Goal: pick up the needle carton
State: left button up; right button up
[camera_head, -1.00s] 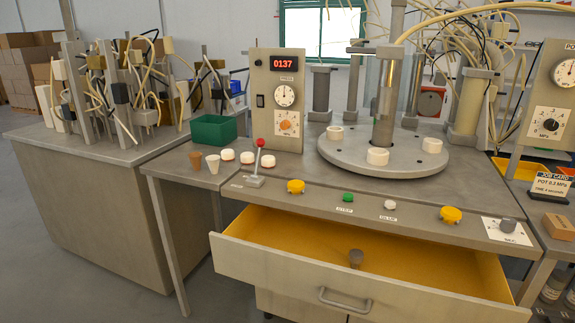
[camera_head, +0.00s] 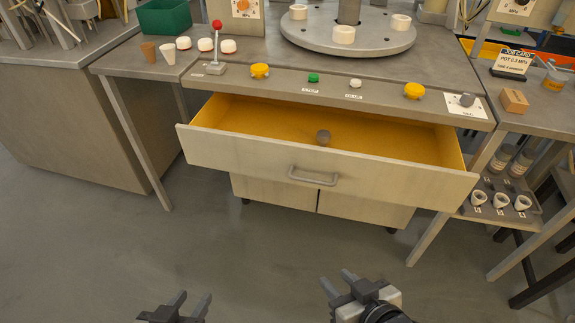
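A small tan-orange box (camera_head: 513,100) sits on the right-hand bench top; it is the only carton-like thing I see, and no label is readable on it. My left gripper (camera_head: 190,298) is at the bottom edge, low in front of the workbench, open and empty. My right gripper (camera_head: 337,279) is at the bottom centre, also open and empty. Both are far from the box and touch nothing.
A job card (camera_head: 513,63) and a small tub (camera_head: 556,79) stand near the box. The floor ahead is clear.

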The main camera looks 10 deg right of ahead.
aim_at(512, 101)
jog(key=z, duration=2.9)
jog(key=i, duration=1.8)
jog(key=u, duration=3.15)
